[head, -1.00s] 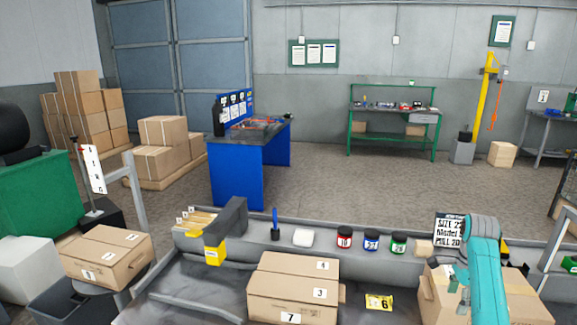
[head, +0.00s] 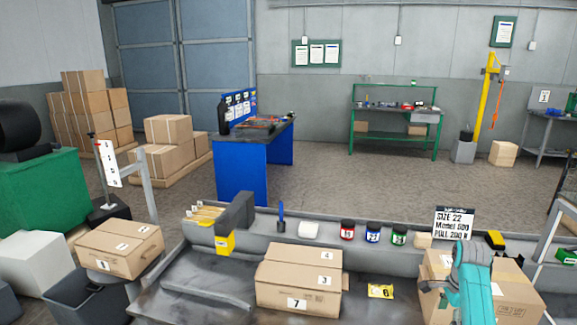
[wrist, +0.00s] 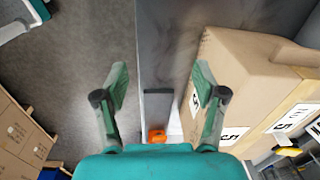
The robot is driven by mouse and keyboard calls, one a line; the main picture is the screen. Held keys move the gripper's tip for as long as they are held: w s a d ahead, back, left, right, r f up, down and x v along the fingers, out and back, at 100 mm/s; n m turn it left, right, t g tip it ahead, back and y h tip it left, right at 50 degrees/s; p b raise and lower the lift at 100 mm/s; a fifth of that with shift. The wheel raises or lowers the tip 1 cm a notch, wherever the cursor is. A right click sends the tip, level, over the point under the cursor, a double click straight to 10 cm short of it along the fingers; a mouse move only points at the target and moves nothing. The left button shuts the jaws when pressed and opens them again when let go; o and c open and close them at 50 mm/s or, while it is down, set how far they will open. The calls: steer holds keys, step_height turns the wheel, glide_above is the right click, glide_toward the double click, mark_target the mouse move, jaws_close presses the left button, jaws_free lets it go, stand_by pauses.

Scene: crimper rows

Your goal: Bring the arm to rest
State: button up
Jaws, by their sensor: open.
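My teal arm (head: 472,280) stands at the lower right of the head view, in front of a cardboard box (head: 515,290). The gripper itself does not show clearly there. In the wrist view my gripper (wrist: 160,82) is open, its two green fingers spread wide with nothing between them. Beyond the fingers lie a grey edge and a small orange thing (wrist: 157,136). A cardboard box (wrist: 250,85) with number labels is close by the right finger; I cannot tell whether they touch.
A blue table (head: 240,170) stands behind. The floor (head: 330,180) beyond the bench is open.

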steer(key=s+a+f+n+t, duration=0.1)
steer(key=s+a+f+n, duration=0.15)
steer(key=f, duration=0.35)
steer(key=s+a+f+n+t+h, duration=0.1)
steer(key=s+a+f, duration=0.25)
steer(key=f, duration=0.35)
steer(key=s+a+f+n+t, duration=0.1)
steer(key=s+a+f, duration=0.1)
steer(key=a+f, duration=0.3)
steer(key=s+a+f+n+t, duration=0.25)
steer(key=s+a+f, duration=0.2)
steer(key=s, duration=0.45)
steer(key=s+a+f+n+t, duration=0.1)
steer(key=s+a+f+n, duration=0.2)
steer(key=s+a, duration=0.4)
steer(key=s+a+r+n+t, duration=0.2)
steer(key=s+r, duration=0.2)
steer(key=s, duration=0.5)
steer(key=s+a+r+n+t, duration=0.2)
steer(key=s+a+r+n, duration=0.15)
steer(key=s, duration=0.45)
steer(key=s+a+r+n+t, duration=0.1)
steer(key=s+r+n+t, duration=0.1)
steer(key=s+r, duration=0.4)
steer(key=s+r+n+t+y, duration=0.1)
steer(key=s+r, duration=0.6)
steer(key=r, duration=0.8)
steer(key=shift+s+a+n+t, duration=0.25)
steer(key=shift+a+n+t, duration=0.15)
steer(key=shift+n, duration=0.35)
